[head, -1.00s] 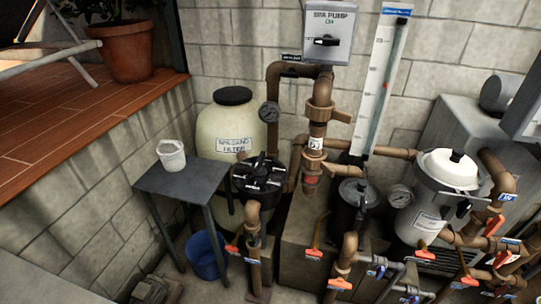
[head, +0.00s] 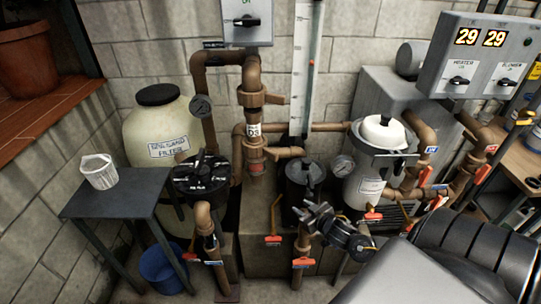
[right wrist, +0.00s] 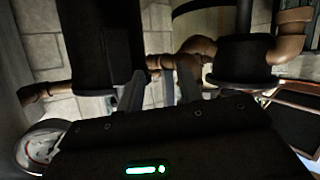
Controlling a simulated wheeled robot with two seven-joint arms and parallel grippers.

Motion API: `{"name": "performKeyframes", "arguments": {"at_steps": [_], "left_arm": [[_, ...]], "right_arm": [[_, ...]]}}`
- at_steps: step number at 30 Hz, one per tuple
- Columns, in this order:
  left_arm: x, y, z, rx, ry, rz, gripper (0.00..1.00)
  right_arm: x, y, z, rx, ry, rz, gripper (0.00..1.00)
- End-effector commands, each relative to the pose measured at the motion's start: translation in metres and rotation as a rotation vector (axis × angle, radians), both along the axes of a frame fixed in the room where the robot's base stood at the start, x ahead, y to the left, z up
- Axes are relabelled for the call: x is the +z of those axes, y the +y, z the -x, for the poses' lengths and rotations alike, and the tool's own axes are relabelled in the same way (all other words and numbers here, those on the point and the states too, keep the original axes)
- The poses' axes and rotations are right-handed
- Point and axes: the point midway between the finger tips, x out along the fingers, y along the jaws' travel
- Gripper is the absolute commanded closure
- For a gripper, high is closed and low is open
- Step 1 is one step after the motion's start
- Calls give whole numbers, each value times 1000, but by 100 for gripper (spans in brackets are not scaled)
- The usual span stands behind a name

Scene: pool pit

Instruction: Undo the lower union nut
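A vertical brown pipe with a valve stands at the back wall in the head view. Its lower union nut appears to be the ribbed brown collar (head: 255,151) below the white tag; an upper brown collar (head: 251,98) sits by the valve handle. My right gripper (head: 316,212) is in front of the black pump pot, lower and to the right of the collar, clear of it. In the right wrist view its two fingers (right wrist: 158,90) stand apart with nothing held. Brown pipework (right wrist: 172,62) shows beyond them. My left gripper is not in view.
A black-lidded filter (head: 200,175), black pot (head: 302,187) and white-lidded canister (head: 376,160) crowd the pipes. Red-handled valves stand in front. A grey table (head: 110,205) holds a white basket (head: 98,171). A blue bucket (head: 163,268) is below.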

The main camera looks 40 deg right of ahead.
Motion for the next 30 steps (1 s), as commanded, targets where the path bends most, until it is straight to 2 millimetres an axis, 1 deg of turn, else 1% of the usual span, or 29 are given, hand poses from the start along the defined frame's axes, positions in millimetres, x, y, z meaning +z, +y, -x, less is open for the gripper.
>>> {"name": "performKeyframes", "arguments": {"at_steps": [1,3,5,6,9,10,12,13,20,23,30], "left_arm": [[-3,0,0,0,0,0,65],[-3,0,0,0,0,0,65],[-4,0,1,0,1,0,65],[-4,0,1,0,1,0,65],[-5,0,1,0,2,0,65],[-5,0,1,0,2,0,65],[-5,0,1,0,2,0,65],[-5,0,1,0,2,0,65],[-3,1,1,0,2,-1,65],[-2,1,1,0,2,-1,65],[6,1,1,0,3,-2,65]], "right_arm": [[36,10,-10,39,-66,-29,65],[79,10,-23,84,-159,-58,65],[110,11,-30,124,-225,-83,65],[128,14,-34,153,-263,-100,65],[161,20,-38,208,-326,-135,65],[167,21,-38,219,-339,-144,65],[177,23,-39,234,-357,-155,65],[178,21,-40,239,-363,-153,65],[181,20,-46,241,-371,-153,65],[182,21,-55,241,-372,-153,65],[183,26,-94,241,-373,-152,65]]}}
